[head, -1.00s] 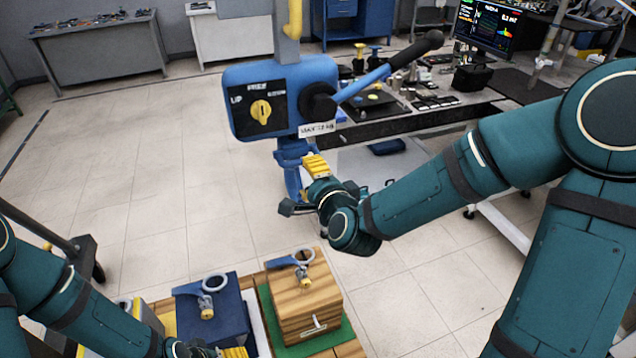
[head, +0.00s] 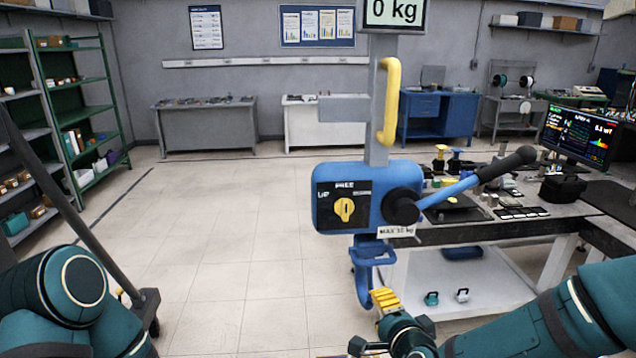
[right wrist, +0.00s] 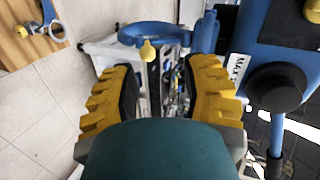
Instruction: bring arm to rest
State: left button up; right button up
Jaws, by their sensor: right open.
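My right gripper (head: 385,300) has yellow ribbed fingers and is just right of the hoist's blue hook (head: 362,285) in the head view; whether they touch cannot be told. In the right wrist view the right gripper (right wrist: 163,85) is open, with nothing held between its fingers. The right arm (head: 530,325) comes in from the lower right. My left arm (head: 65,290) shows at the lower left; its gripper is out of view.
The blue hoist control box (head: 345,205) hangs at the centre, with a lever (head: 475,185) reaching right. A workbench (head: 450,230) stands behind it. Open floor (head: 235,230) lies left of the hoist.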

jog(key=s+a+f+n+g, duration=0.2)
jog(key=s+f+n+g, duration=0.2)
jog(key=f, duration=0.5)
jog(key=s+a+f+n+g+y, duration=0.1)
jog(key=s+f+n+g, duration=0.3)
jog(key=f, duration=0.5)
jog(key=s+a+f+n+g+y, duration=0.1)
jog(key=s+a+f+n+g, duration=0.2)
jog(key=s+f, duration=0.5)
jog(key=f+n+g, duration=0.1)
jog(key=n, duration=0.1)
jog(key=shift+f+n, duration=0.15)
jog(key=shift+n, duration=0.15)
jog(key=shift+c, duration=0.3)
dwell(0.8)
